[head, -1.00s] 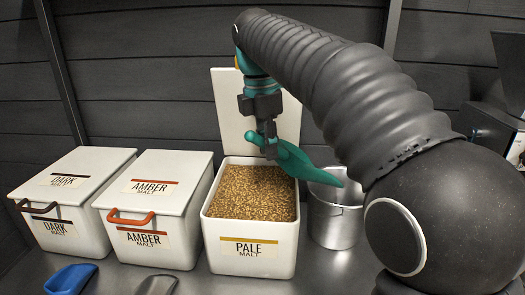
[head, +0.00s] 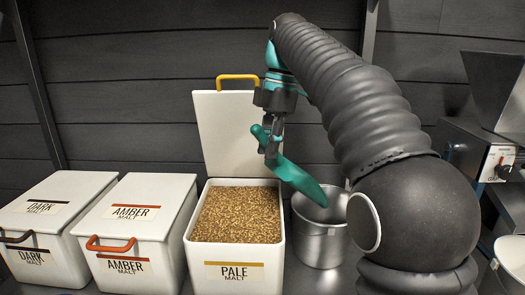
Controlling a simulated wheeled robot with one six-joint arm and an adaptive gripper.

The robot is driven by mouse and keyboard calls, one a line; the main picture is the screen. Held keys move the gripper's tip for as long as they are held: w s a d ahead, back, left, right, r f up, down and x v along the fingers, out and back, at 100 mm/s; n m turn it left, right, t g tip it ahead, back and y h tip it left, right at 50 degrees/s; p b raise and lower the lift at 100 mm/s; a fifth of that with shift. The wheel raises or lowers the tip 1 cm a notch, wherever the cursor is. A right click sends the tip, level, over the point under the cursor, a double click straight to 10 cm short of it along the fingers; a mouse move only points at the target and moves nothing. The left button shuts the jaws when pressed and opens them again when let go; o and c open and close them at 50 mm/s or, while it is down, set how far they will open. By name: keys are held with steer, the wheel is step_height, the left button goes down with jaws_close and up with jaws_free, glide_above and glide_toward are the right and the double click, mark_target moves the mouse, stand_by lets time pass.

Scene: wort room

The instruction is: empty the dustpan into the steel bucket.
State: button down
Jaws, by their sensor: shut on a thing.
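My gripper (head: 272,146) is shut on the handle of a green scoop-shaped pan (head: 300,179). No other dustpan shows in the head view, and I cannot tell if this is a scoop or the dustpan. The pan tilts steeply, its tip down to the right. The tip overlaps the mouth of the steel bucket (head: 320,246) in the picture; its exact height above the rim is unclear. I see no load on the pan, and its inner face is mostly hidden. The bucket stands upright right of the pale malt bin; its bottom is hidden.
The pale malt bin (head: 236,273) stands open, full of grain, its lid upright behind. The closed amber (head: 140,215) and dark (head: 55,212) bins stand to its left. A dark panelled wall is close behind.

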steer(key=shift+w+d+r+g+y, duration=0.2)
steer(key=shift+w+d+r+y, duration=0.15)
steer(key=shift+d, duration=0.15)
steer(key=shift+w+d+r+g+y, duration=0.2)
steer(key=shift+d+r+y, duration=0.15)
steer(key=shift+d, duration=0.15)
stand_by(0.5)
steer(key=shift+s+a+r+t+h, duration=0.1)
steer(key=shift+a+r+t+h, duration=0.1)
steer(key=shift+h, duration=0.2)
steer(key=shift+s+a+r+t+h, duration=0.1)
steer(key=shift+t+h, duration=0.1)
steer(key=shift+h, duration=0.2)
steer(key=h, duration=0.1)
steer(key=t+h, duration=0.1)
steer(key=r+h, duration=0.1)
steer(key=shift+s+a+t, duration=0.15)
steer(key=shift+a+t, duration=0.1)
steer(key=shift+t, duration=0.15)
steer(key=h, duration=0.1)
steer(key=r+t+h, duration=0.1)
steer(key=h, duration=0.1)
steer(key=t+h, duration=0.1)
steer(key=shift+s+a+r, duration=0.1)
steer(key=shift+a+r, duration=0.1)
steer(key=shift+a, duration=0.1)
steer(key=shift+s, duration=0.1)
